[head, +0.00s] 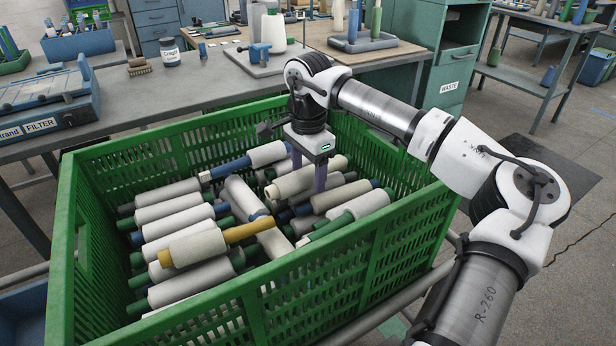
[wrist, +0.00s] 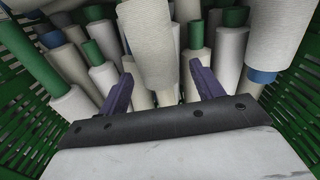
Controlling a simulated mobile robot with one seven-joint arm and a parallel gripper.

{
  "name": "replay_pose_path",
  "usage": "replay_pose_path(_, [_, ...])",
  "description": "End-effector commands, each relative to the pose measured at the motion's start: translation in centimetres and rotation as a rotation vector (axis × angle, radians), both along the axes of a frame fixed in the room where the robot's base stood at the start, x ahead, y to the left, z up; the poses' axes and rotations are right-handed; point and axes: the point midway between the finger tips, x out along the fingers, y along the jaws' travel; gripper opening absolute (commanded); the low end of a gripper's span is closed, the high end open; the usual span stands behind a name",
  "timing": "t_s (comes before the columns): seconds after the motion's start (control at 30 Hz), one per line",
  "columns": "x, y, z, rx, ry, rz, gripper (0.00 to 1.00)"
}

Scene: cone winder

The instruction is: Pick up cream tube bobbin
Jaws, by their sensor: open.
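The bobbin nearest my gripper is wound with cream yarn (head: 293,182) and lies on top of the pile in the green crate. Its short bare tube end, at the left, looks cream too. My gripper (head: 309,178) points down over it, open, with purple fingers. In the wrist view, a cream-wound bobbin (wrist: 147,45) lies between the spread fingers of my gripper (wrist: 163,88), running out of the top of the picture. Whether either finger touches it, I cannot tell. Its lower end is partly hidden by the gripper's body.
The green crate (head: 82,250) has high slatted walls around my gripper. Several bobbins with green, blue and yellow tubes, such as the yellow-tubed one (head: 198,248), lie close around. A workbench (head: 130,105) stands behind the crate, with a jar (head: 170,52) and brush on it.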

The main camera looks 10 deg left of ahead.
Motion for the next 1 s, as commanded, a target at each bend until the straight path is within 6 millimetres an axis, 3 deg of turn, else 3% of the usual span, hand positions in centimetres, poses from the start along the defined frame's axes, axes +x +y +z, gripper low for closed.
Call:
replay_pose_path(0.13, [0.0,0.0,0.1,0.000,0.000,0.000,0.63])
replay_pose_path(0.5, [0.0,0.0,0.1,0.000,0.000,0.000,0.16])
replay_pose_path(0.8, [0.0,0.0,0.4,0.000,-0.001,0.000,0.16])
replay_pose_path(1.0, [0.1,0.0,2.2,0.000,-0.003,-0.001,0.16])
